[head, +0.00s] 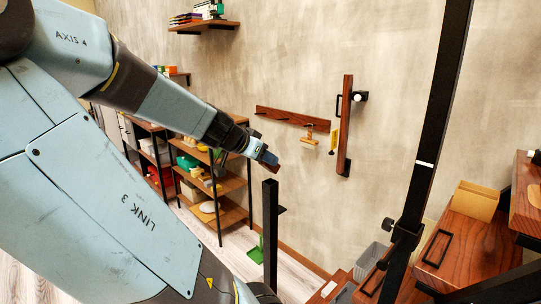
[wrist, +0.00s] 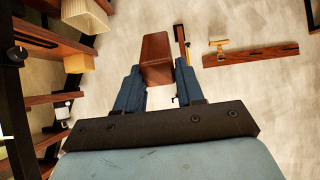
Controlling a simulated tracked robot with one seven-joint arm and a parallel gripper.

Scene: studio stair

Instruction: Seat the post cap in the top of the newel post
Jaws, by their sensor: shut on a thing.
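The post cap (head: 270,161) is a small reddish-brown wooden block. My gripper (head: 262,154) is shut on it, and the cap sticks out past the fingertips. In the wrist view the cap (wrist: 157,60) sits between the two blue fingers of my gripper (wrist: 159,80). The newel post (head: 270,232) looks to be the short black square post in the middle of the head view. Its top end is just below the cap in the picture, with a visible gap between them. The cap looks tilted. I cannot make out the newel post in the wrist view.
A tall black post (head: 432,120) with a clamp stands to the right, beside wooden stair treads (head: 470,250) and a cardboard box (head: 475,201). A shelf rack (head: 222,186) stands behind at left. A peg rail (head: 285,116) hangs on the wall.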

